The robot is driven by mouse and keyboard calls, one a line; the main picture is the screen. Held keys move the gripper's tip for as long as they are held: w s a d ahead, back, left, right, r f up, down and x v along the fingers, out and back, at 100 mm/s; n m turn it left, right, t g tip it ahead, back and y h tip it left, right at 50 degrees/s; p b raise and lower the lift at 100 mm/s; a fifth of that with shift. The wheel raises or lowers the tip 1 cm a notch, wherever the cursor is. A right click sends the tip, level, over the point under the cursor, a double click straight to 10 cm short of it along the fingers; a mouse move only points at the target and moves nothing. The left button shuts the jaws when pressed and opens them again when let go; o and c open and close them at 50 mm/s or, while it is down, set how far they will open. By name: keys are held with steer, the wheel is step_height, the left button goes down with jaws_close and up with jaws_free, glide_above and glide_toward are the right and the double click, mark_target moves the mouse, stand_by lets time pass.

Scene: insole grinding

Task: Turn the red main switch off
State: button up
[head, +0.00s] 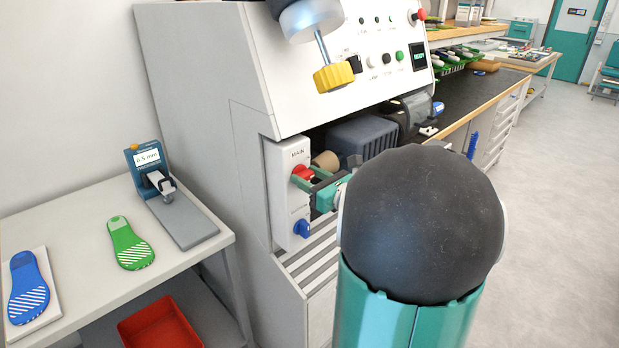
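The red main switch (301,171) sits on a pale panel labelled MAIN (282,190) on the side of the grinding machine. My gripper (307,180) reaches in from the right, with its dark fingertips at the red switch. The fingers partly cover the switch's right and lower side. I cannot tell whether they touch it or how far apart they are. My own arm hides part of the machine to the right of the gripper.
A blue knob (302,229) is on the same panel, below the red switch. The machine's body (190,110) stands left of the panel. A side table (80,240) holds a blue insole (28,288), a green insole (130,244) and a gauge (150,170). A red bin (160,325) is below.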

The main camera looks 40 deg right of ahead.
steer(key=shift+n, duration=0.3)
steer(key=n, duration=0.3)
steer(key=shift+a, duration=0.1)
steer(key=n, duration=0.5)
steer(key=shift+a+f, duration=0.1)
steer(key=n, duration=0.4)
steer(key=shift+n, duration=0.3)
steer(key=n, duration=0.4)
steer(key=shift+f+n, duration=0.15)
steer(key=shift+n, duration=0.15)
steer(key=o, duration=1)
